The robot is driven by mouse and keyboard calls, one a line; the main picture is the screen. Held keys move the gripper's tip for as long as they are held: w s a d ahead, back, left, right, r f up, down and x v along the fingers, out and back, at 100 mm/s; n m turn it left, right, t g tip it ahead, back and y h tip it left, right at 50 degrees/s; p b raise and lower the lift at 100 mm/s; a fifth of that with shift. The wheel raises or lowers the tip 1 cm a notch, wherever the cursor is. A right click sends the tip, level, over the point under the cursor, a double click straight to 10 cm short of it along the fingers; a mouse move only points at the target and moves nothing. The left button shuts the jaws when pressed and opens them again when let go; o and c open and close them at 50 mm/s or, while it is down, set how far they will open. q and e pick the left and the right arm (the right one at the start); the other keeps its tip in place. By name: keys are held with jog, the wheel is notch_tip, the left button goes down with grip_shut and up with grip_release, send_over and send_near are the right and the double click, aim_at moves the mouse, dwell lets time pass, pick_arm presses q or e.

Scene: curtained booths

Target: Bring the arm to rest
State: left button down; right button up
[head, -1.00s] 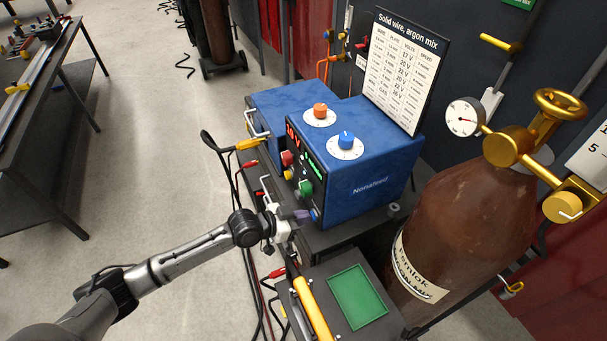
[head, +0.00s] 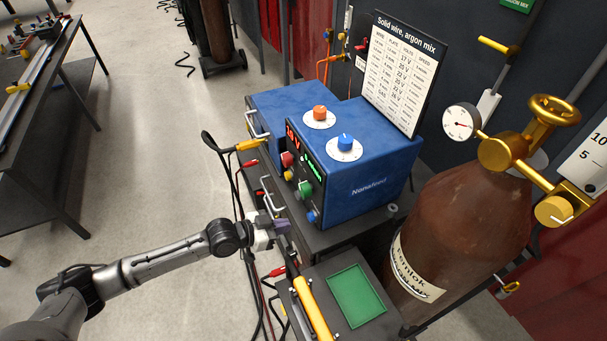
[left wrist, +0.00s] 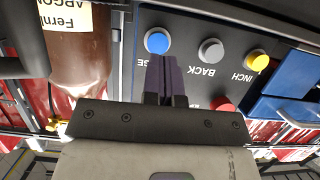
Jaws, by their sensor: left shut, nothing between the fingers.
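My left gripper (head: 281,226) is in front of the lower front panel of the blue welding machine (head: 370,176), with its arm coming in from the lower left. In the left wrist view its dark purple fingers (left wrist: 166,78) are together and hold nothing. They point toward the panel near a blue button (left wrist: 157,41), with a grey button (left wrist: 211,50) and a yellow button (left wrist: 257,60) to the right. I cannot tell whether the fingertips touch the panel. My right gripper is not in view.
A brown gas cylinder (head: 455,220) with a brass valve stands at the right. A dark box with a green panel (head: 356,295) and yellow handle (head: 312,309) sits below the machine. Cables hang left of it. A dark workbench (head: 45,75) stands far left, with open floor (head: 150,130) between.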

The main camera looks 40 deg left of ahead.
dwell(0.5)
pick_arm(q)
jog(key=s+a+f+m+g+y, duration=0.2)
jog(key=s+f+g+y, duration=0.1)
jog(key=s+g+y, duration=0.3)
jog(key=s+d+f+n+g, duration=0.1)
jog(key=s+d+n, duration=0.2)
jog(key=s+d, duration=0.5)
jog(key=s+d+f+n+g, duration=0.2)
jog(key=s+d+n, duration=0.15)
jog(key=s, duration=0.85)
notch_tip(320, 180, up, 28)
jog(key=p, duration=2.7)
jog(key=shift+d+f+m+p, duration=0.25)
jog(key=shift+d+m+p, duration=0.1)
jog(key=shift+m+p, duration=0.1)
